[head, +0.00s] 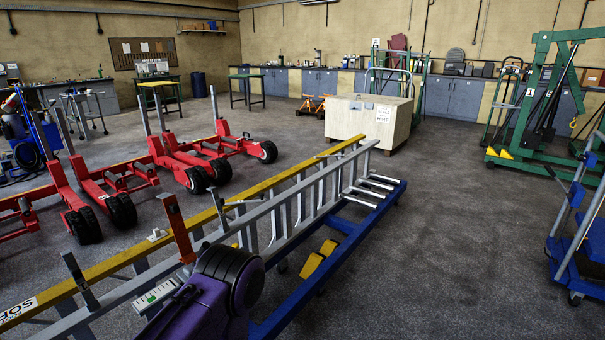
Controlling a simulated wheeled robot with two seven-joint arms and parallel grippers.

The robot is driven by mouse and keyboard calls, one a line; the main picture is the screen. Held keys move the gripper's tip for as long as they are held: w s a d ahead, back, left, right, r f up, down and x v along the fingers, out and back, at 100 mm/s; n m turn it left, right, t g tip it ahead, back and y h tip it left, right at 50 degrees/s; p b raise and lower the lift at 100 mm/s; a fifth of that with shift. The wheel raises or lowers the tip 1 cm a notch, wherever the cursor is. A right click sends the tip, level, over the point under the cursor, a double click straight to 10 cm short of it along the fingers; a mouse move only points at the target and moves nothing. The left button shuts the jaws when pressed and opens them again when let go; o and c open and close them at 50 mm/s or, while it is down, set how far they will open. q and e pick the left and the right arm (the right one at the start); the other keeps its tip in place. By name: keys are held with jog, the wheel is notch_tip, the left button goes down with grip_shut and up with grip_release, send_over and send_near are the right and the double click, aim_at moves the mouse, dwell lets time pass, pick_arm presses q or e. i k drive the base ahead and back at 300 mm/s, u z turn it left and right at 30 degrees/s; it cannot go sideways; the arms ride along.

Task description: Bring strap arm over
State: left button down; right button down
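A reddish-brown upright bar (178,228) stands at the ladders in the lower left of the head view, tilted slightly. A shorter dark bar (80,281) leans up nearer to me at the lower left. Either may be the strap arm; I cannot tell which. A yellow ladder (270,184) and a grey metal ladder (262,211) lie lengthwise along a blue wheeled frame (345,238). A purple and black rounded body (215,293) at the bottom hides part of the frame. Neither of my grippers can be made out in the head view.
Red wheeled jacks (195,155) stand to the left. A pale wooden crate (368,118) stands beyond the ladders. A green hoist (540,105) and a blue trolley (582,235) are at the right. The dark floor (450,220) between is clear.

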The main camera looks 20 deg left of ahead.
aim_at(169, 202)
jog(key=u, duration=0.8)
jog(key=i, duration=0.85)
jog(key=u, duration=0.6)
